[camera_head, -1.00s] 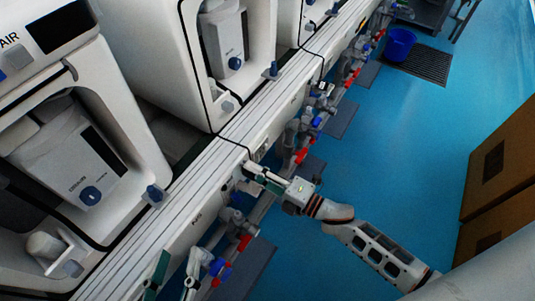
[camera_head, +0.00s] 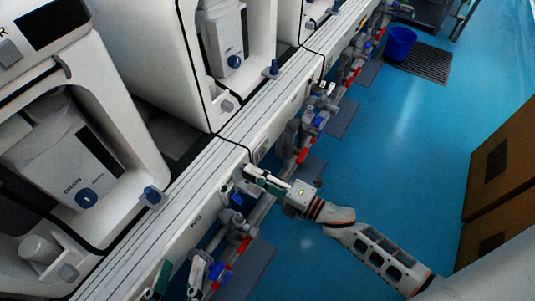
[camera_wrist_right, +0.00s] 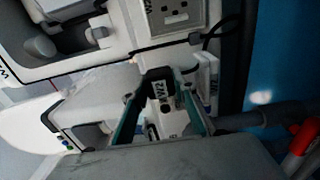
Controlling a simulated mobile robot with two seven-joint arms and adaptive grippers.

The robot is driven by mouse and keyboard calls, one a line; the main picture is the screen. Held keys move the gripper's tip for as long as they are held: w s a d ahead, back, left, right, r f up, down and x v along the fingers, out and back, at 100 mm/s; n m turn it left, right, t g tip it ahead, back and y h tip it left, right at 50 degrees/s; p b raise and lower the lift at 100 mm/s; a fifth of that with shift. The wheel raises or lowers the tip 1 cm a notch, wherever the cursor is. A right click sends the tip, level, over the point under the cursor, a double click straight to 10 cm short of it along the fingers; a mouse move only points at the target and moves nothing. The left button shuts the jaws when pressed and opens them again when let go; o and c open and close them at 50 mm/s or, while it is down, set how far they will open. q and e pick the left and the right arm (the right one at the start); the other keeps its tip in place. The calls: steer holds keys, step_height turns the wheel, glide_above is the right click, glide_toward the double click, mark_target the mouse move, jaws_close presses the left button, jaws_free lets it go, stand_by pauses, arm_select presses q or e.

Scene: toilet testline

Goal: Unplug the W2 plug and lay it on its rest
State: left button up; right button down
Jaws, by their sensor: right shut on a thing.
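My right gripper (camera_head: 262,178) is at the front face of the bench, below the white ledge. In the right wrist view, its teal fingers (camera_wrist_right: 160,112) are closed on a black plug with a W2 label (camera_wrist_right: 158,90). A grey outlet plate (camera_wrist_right: 170,14) lies just above, its slots showing, with the plug apart from it. A white part shows between the fingers under the plug; I cannot tell whether it is the rest or whether the plug touches it. My left gripper (camera_head: 160,281) is partly cut off at the bottom left, and its jaw opening is unclear.
White toilet test units (camera_head: 75,170) stand along the ledge (camera_head: 190,170). Pipes with red and blue valves (camera_head: 240,245) run below the bench front, close to the right gripper. A black cable (camera_wrist_right: 222,30) hangs right of the outlet. Blue floor and brown boxes (camera_head: 495,165) lie to the right.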

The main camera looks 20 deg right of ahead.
arm_select(q)
steer(key=shift+s+f+b, duration=0.2)
steer(key=shift+f+b, duration=0.05)
steer(key=shift+f, duration=0.35)
steer(key=shift+s+f+b, duration=0.2)
steer(key=shift+f+b, duration=0.05)
steer(key=shift+f, duration=0.3)
arm_select(e)
steer(key=shift+f, duration=0.8)
steer(key=c, duration=1.6)
jaws_free()
steer(key=shift+r, duration=0.1)
arm_select(q)
steer(key=shift+r, duration=0.1)
arm_select(e)
steer(key=shift+o, duration=0.2)
steer(key=shift+s, duration=0.1)
steer(key=shift+s+f, duration=0.1)
steer(key=shift+f, duration=0.3)
steer(key=shift+s+d, duration=0.1)
steer(key=shift+s+d+f, duration=0.15)
steer(key=shift+s+d, duration=0.05)
steer(key=shift+s, duration=0.05)
steer(key=r+v, duration=0.1)
steer(key=v, duration=0.9)
steer(key=shift+s+d+r, duration=0.2)
steer(key=shift+d, duration=0.15)
